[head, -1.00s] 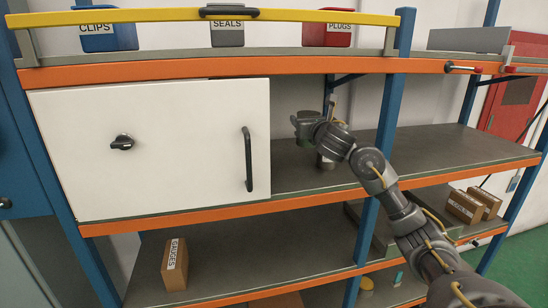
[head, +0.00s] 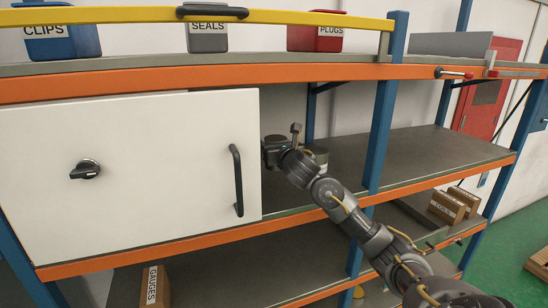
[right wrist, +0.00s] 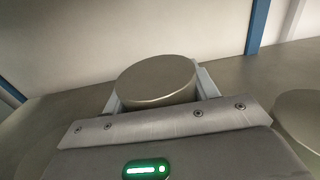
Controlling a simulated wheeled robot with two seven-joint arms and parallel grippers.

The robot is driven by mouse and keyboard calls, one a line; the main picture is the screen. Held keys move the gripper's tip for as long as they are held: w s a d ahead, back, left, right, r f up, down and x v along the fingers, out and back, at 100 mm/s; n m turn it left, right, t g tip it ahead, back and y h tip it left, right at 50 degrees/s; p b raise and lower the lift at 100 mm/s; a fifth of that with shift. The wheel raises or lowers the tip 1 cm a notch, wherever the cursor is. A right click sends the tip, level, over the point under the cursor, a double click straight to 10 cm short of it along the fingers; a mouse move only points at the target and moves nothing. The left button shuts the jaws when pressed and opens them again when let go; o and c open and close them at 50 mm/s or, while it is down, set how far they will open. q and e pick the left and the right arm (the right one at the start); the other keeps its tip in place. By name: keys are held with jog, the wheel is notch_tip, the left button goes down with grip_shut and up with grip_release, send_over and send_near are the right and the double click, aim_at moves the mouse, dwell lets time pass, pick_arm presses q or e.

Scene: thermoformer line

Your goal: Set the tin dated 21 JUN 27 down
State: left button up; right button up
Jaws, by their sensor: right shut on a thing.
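My right gripper (head: 276,152) is over the middle shelf, just right of the white cabinet door. In the right wrist view its fingers (right wrist: 157,92) are shut around a round grey-brown metal tin (right wrist: 155,80), which looks upright. No date shows on the tin from here. I cannot tell whether its base touches the shelf. A second tin (right wrist: 302,118) stands at the right in the right wrist view; in the head view it shows behind my arm (head: 319,154). My left gripper is not in view.
The white door (head: 130,180) with a black handle closes the left part of the middle shelf. A blue post (head: 383,120) stands right of my gripper. The middle shelf (head: 420,155) is bare to the right. Boxes sit on the lower shelf.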

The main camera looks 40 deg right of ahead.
jog(key=shift+s+d+f, duration=0.1)
jog(key=shift+s+f, duration=0.25)
jog(key=shift+f, duration=0.25)
notch_tip(320, 180, down, 2)
jog(key=shift+f+p, duration=0.1)
jog(key=shift+p, duration=0.5)
jog(key=shift+w+f, duration=0.1)
jog(key=shift+f, duration=0.25)
jog(key=o, duration=1.2)
jog(key=shift+c, duration=0.2)
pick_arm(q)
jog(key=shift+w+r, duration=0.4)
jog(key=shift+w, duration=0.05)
